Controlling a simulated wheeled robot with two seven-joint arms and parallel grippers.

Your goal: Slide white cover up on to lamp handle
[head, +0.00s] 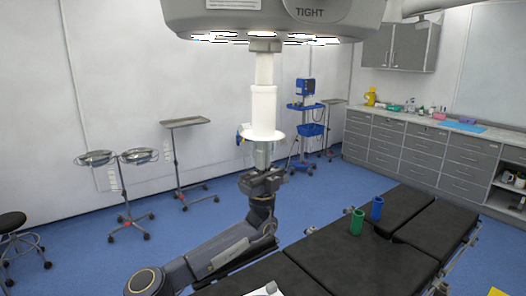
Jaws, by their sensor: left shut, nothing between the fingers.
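The surgical lamp (270,18) hangs at the top of the head view, with its pale handle (264,70) pointing straight down. The white cover (263,108) is an upright tube with a wide flange at its bottom, in line with the handle. Its upper end meets or surrounds the lower part of the handle; I cannot tell how far the handle reaches inside. My left gripper (263,152) points up directly below the flange, shut, with nothing between its fingers. Its tips are at the flange's underside; contact is hard to tell. My right gripper is out of view.
Black operating table (360,262) sections fill the lower right, with a green cup (356,222) and a blue cup (377,208) on them. Instrument stands (185,122) and a blue trolley (306,106) stand behind. Grey cabinets (415,155) line the right wall.

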